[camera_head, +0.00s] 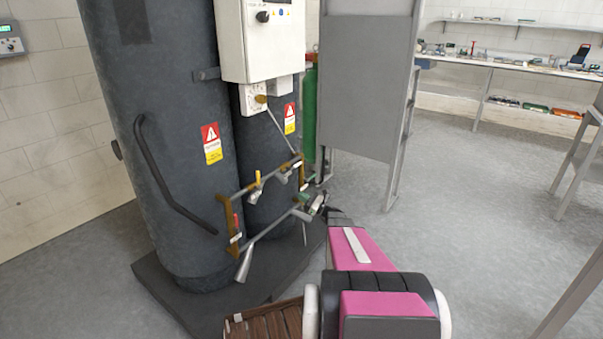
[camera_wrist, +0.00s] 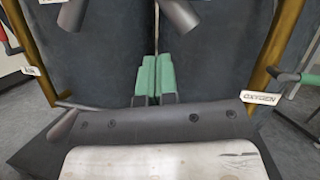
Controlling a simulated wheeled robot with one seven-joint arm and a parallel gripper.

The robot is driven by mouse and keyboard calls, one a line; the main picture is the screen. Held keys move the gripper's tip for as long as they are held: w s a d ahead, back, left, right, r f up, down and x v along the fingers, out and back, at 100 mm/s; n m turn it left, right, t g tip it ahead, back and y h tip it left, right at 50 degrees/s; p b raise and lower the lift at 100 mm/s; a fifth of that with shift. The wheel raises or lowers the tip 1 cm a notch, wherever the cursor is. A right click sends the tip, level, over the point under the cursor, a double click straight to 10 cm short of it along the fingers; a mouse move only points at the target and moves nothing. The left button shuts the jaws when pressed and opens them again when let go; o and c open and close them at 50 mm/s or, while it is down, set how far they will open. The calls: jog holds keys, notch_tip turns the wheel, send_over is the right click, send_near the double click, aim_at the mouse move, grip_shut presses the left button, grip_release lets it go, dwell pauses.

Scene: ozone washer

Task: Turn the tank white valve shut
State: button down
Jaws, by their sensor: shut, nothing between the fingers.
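My gripper (camera_wrist: 155,78) is shut and empty, its green fingers together in the wrist view, in front of the dark tank surface. In the head view my arm reaches up to the right end of the pipe frame (camera_head: 232,203) on the tanks (camera_head: 172,130). The frame carries a yellow-handled valve (camera_head: 258,179), a red handle (camera_head: 236,219) and pale grey fittings (camera_head: 284,177). I cannot tell which of these is the white valve. The wrist view shows brass pipes (camera_wrist: 281,42) at both sides, an OXYGEN tag (camera_wrist: 260,98) and a green handle (camera_wrist: 309,79) at the right edge.
A white control box (camera_head: 260,42) hangs above the pipe frame. A green cylinder (camera_head: 309,120) and a grey panel (camera_head: 366,85) stand to the right. The tanks rest on a dark base (camera_head: 165,290). Open floor (camera_head: 470,190) lies to the right.

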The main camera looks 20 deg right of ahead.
jog(key=w+d+m+t+h, duration=0.2)
jog(key=d+m+t, duration=0.3)
jog(key=d, duration=0.3)
jog(key=shift+s+r+x, duration=0.2)
jog(key=shift+r+x, duration=0.1)
jog(key=shift+x, duration=1.75)
jog(key=shift+s+r+x, duration=0.2)
jog(key=shift+r+x, duration=0.1)
jog(key=shift+x, duration=1.75)
jog(key=shift+s+r+x, duration=0.2)
jog(key=shift+r+x, duration=0.05)
jog(key=shift+x, duration=1.8)
